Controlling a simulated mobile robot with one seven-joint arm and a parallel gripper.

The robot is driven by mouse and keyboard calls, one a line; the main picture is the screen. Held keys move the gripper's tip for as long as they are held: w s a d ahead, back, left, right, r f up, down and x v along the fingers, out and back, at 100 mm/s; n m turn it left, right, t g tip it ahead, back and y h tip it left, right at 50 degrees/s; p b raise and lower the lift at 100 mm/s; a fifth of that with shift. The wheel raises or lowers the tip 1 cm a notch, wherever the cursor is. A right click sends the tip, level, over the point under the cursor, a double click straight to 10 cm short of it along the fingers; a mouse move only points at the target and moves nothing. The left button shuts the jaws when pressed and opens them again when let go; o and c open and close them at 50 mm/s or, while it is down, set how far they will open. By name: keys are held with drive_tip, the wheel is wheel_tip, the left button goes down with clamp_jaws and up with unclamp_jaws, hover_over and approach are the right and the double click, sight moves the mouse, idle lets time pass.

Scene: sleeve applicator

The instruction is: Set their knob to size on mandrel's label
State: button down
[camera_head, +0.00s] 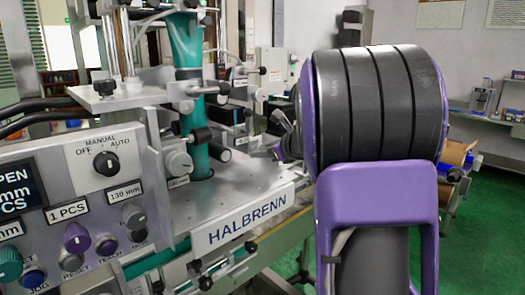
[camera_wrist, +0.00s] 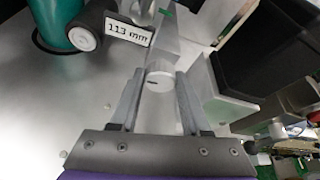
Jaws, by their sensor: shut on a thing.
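My gripper (camera_wrist: 160,76) has its two grey fingers on either side of a round silver knob (camera_wrist: 158,78) with a short dark mark on its face, and is shut on it. A white label reading "113 mm" (camera_wrist: 128,28) is beyond the knob to the left. It is near the base of the teal mandrel (camera_wrist: 58,18), which also stands upright in the head view (camera_head: 188,120). In the head view my arm's large purple and black links stand at the right, and the knob in my grip cannot be made out there.
The control panel at the left carries a MANUAL/OFF/AUTO selector (camera_head: 106,163), a "130 mm" label (camera_head: 124,191), a dark knob (camera_head: 134,216) and a purple knob (camera_head: 76,237). A dark block (camera_wrist: 260,55) is close on the right in the wrist view. The metal deck (camera_wrist: 60,105) at left is bare.

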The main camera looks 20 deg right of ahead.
drive_tip(key=shift+f+b, duration=0.15)
drive_tip(key=shift+b, duration=0.5)
drive_tip(key=b, duration=0.2)
drive_tip(key=n+b, duration=0.1)
drive_tip(key=b, duration=0.1)
drive_tip(key=shift+f+t+h, duration=0.25)
drive_tip(key=shift+t+h, duration=0.05)
drive_tip(key=shift+h, duration=0.1)
drive_tip(key=n+h+b, duration=0.1)
drive_tip(key=n+b, duration=0.1)
drive_tip(key=b, duration=0.1)
drive_tip(key=shift+a+r+t+b, duration=0.1)
drive_tip(key=shift+t+b, duration=0.25)
drive_tip(key=shift+t, duration=0.05)
drive_tip(key=shift+r+n+t+h+b, duration=0.15)
drive_tip(key=shift+n+t+h+b, duration=0.2)
drive_tip(key=shift+n, duration=0.35)
drive_tip(key=shift+n+t+h, duration=0.25)
drive_tip(key=shift+n+t, duration=0.1)
drive_tip(key=shift+n, duration=0.45)
drive_tip(key=n+t, duration=0.1)
drive_tip(key=n, duration=0.2)
drive_tip(key=shift+h, duration=0.4)
drive_tip(key=shift+n+t, duration=0.8)
drive_tip(key=shift+n, duration=0.8)
